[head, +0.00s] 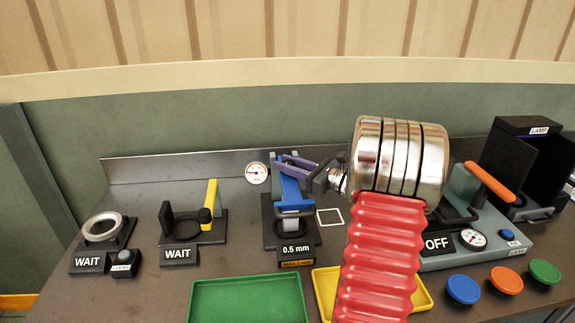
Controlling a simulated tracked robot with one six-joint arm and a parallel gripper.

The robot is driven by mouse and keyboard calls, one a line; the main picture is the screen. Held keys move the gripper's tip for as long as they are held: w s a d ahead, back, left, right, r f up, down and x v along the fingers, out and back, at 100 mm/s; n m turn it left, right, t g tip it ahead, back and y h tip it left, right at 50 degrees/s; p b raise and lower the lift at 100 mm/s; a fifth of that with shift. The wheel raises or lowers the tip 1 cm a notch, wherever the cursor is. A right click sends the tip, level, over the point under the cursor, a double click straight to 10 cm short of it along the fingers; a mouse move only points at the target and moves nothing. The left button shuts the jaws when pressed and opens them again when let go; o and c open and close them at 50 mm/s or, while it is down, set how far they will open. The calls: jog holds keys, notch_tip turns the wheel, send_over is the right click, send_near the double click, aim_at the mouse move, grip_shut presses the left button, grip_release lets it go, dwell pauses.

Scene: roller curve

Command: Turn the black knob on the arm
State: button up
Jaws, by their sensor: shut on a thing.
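A blue arm (291,191) stands on a dark base plate, with a dark ring below it and a display (296,249) reading "0.5 mm". My gripper (283,165) reaches in from the right at the top of the blue arm. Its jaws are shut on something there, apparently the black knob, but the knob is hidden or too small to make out. My red ribbed arm and chrome wrist fill the middle right.
A round gauge (257,173) is left of the blue arm. A "WAIT" ring stand (103,228) is far left. Green tray (248,300) and yellow tray (325,283) lie in front. Right are an "OFF" machine (467,205), a dark lamp box (520,160) and coloured buttons (463,289).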

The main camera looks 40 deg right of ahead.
aim_at(287, 162)
jog(key=shift+d+y, duration=0.1)
jog(key=shift+y, duration=0.2)
jog(key=n+g+y, duration=0.3)
jog(key=n+y, duration=0.1)
jog(key=y, duration=0.1)
jog(key=shift+n+y, duration=0.3)
jog(key=shift+y, duration=0.1)
jog(key=shift+n+g+y, duration=0.9)
jog(key=shift+g+y, duration=0.1)
jog(key=shift+g, duration=0.2)
jog(key=o, duration=1)
jog(key=shift+o, duration=0.2)
notch_tip(287, 162, up, 10)
jog(key=shift+f, duration=0.1)
